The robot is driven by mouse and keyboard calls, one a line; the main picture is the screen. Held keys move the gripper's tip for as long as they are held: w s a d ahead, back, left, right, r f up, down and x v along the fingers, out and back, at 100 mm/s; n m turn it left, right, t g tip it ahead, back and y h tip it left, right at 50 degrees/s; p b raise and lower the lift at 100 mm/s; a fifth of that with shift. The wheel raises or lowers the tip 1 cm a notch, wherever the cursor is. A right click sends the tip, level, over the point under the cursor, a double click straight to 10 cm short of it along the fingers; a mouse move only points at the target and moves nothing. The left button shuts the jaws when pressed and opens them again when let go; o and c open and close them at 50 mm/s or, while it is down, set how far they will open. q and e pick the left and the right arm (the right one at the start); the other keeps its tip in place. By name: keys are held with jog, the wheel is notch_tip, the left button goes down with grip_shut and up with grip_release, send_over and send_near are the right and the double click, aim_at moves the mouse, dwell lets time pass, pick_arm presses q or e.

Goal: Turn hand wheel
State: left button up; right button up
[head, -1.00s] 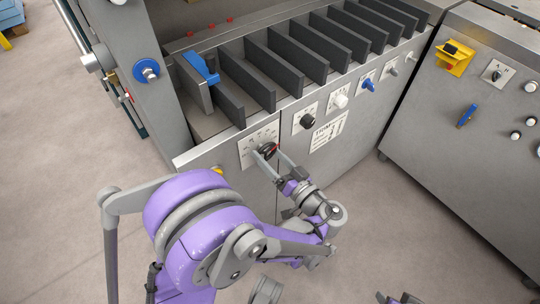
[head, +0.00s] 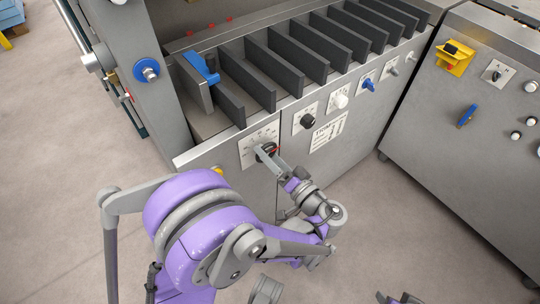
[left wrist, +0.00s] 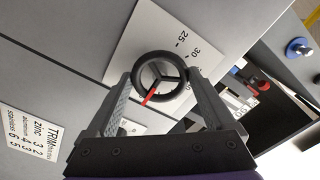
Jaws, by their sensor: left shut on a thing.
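The hand wheel (head: 263,150) is a small black ring on a white scale plate (head: 256,138) at the near left end of the machine front. In the left wrist view the hand wheel (left wrist: 163,78) shows dark spokes and one red spoke, which points to the lower left. My left gripper (head: 268,158) is shut on the wheel, with one finger on each side of its rim; the left wrist view also shows the gripper (left wrist: 160,84). In the head view the fingers partly hide the wheel. A dark part of what may be my right gripper (head: 400,299) shows at the bottom edge.
A black knob (head: 307,121), a white knob (head: 341,101) and a blue knob (head: 369,85) line the same panel. A label plate (head: 328,132) sits below them. A grey cabinet (head: 470,165) stands at the right. The floor in front is clear.

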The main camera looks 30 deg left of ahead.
pick_arm(q)
jog(key=o, duration=1.1)
jog(key=shift+d, duration=0.1)
jog(key=p+v, duration=0.1)
jog(key=v, duration=0.9)
jog(key=shift+s+d, duration=0.2)
jog(key=shift+d, duration=0.1)
